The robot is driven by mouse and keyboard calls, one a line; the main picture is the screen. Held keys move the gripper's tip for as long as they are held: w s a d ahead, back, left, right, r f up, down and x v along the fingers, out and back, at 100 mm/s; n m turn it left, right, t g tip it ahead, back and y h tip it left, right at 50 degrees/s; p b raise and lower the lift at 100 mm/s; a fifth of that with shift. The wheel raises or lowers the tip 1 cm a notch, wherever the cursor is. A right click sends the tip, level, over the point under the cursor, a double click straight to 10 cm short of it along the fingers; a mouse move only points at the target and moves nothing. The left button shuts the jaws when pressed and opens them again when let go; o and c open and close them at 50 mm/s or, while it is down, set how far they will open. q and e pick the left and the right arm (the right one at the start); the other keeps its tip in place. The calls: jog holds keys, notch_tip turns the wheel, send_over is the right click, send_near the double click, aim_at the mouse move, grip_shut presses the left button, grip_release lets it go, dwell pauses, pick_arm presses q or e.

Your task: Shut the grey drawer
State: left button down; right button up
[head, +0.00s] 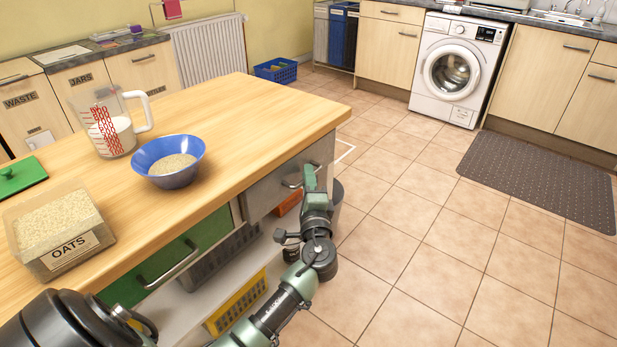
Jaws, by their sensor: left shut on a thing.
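The grey drawer (262,197) is in the side of the wooden-topped island, below the worktop at its right end. Its bar handle (291,184) is partly covered by my gripper. My left gripper (309,178) is at this handle, shut on it, with the arm reaching up from the bottom of the view. The gripper and wrist hide the right part of the drawer front. I cannot tell exactly how far the drawer stands out. My right gripper is not in view.
The green drawer (158,271) is to the left in the same island. A yellow basket (237,303) sits below on the shelf. A blue bowl (168,162), measuring jug (112,125) and oats tub (56,231) stand on the worktop.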

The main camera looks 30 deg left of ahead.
aim_at(298, 171)
pick_arm(q)
jog(key=shift+a, duration=0.1)
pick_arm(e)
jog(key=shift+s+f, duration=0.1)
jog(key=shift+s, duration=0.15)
